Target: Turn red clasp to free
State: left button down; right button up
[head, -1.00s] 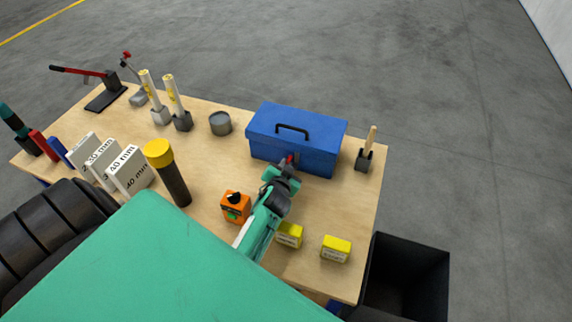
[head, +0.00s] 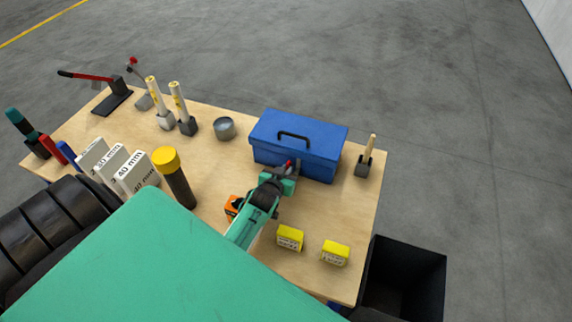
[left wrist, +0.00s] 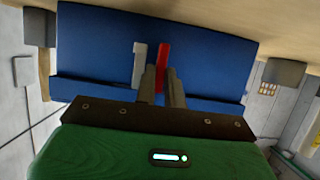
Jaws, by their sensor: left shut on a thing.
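A blue toolbox (head: 306,134) with a dark top handle stands on the wooden table. Its front also fills the upper left wrist view (left wrist: 205,60). The red clasp (left wrist: 163,64) is on the front face, beside a light grey strip (left wrist: 139,62). My left gripper (head: 288,170) is at the toolbox's front. Its two fingers, seen in the left wrist view (left wrist: 162,80), are close together and shut on the red clasp, hiding its lower part. The clasp shows only as a small red spot in the head view (head: 290,162). My right gripper is not in view.
Two yellow boxes (head: 290,238) (head: 335,253) and a partly hidden orange object (head: 232,206) lie near my left arm. A black bin (head: 408,275) is beyond the table's right edge.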

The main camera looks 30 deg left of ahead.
pick_arm(q)
jog(key=c, duration=1.8)
grip_release()
jog(key=shift+o, duration=0.2)
jog(key=shift+s+d+r, duration=0.1)
jog(key=shift+s, duration=0.5)
jog(key=b+v, duration=0.4)
jog(key=v, duration=0.8)
jog(key=shift+s+r, duration=0.2)
jog(key=shift+s, duration=0.1)
